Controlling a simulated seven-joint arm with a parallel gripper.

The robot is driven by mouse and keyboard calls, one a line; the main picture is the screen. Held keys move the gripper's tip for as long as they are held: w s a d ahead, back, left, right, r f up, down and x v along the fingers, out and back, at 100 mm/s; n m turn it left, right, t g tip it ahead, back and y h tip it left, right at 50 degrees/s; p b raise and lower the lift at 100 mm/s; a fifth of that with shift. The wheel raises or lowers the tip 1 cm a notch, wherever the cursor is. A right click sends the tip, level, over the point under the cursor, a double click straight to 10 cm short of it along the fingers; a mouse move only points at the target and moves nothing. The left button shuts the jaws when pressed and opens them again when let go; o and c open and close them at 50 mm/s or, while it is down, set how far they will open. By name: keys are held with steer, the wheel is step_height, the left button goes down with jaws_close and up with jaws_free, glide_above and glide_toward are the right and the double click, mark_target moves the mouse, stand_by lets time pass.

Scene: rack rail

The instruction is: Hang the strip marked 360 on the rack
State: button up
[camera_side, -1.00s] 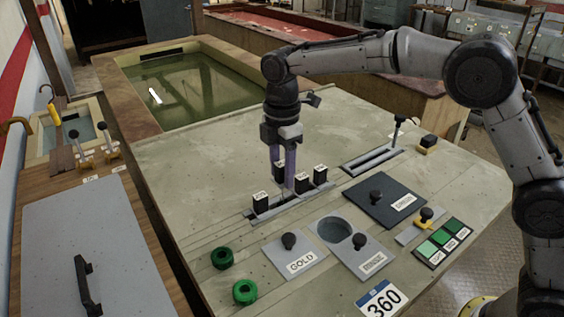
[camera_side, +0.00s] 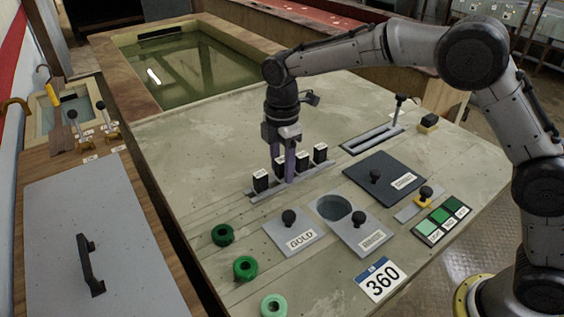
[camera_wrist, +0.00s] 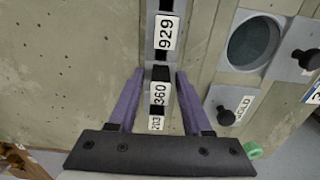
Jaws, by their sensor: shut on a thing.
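The strip marked 360 (camera_wrist: 159,94) is a dark block with a white label, between the two purple fingers of my gripper (camera_wrist: 160,76) in the wrist view. My gripper (camera_side: 283,177) is shut on it, low over the grey rack rail (camera_side: 256,194) in the side view. The strip is level with the row of black blocks there, partly covered by the fingers. In the wrist view, a strip marked 929 (camera_wrist: 166,33) is above it and one marked 203 (camera_wrist: 155,123) below it. Whether its bottom is seated in the rail is hidden.
A card marked 360 (camera_side: 381,279) lies at the front of the bench. Knobbed plates marked GOLD (camera_side: 293,233) and RINSE (camera_side: 365,238) and a round opening (camera_side: 333,208) are right of the rail. Green rings (camera_side: 245,268) lie front left.

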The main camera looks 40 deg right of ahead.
steer(key=shift+f, duration=0.6)
stand_by(0.7)
steer(key=o, duration=1.2)
steer(key=shift+r, duration=3.5)
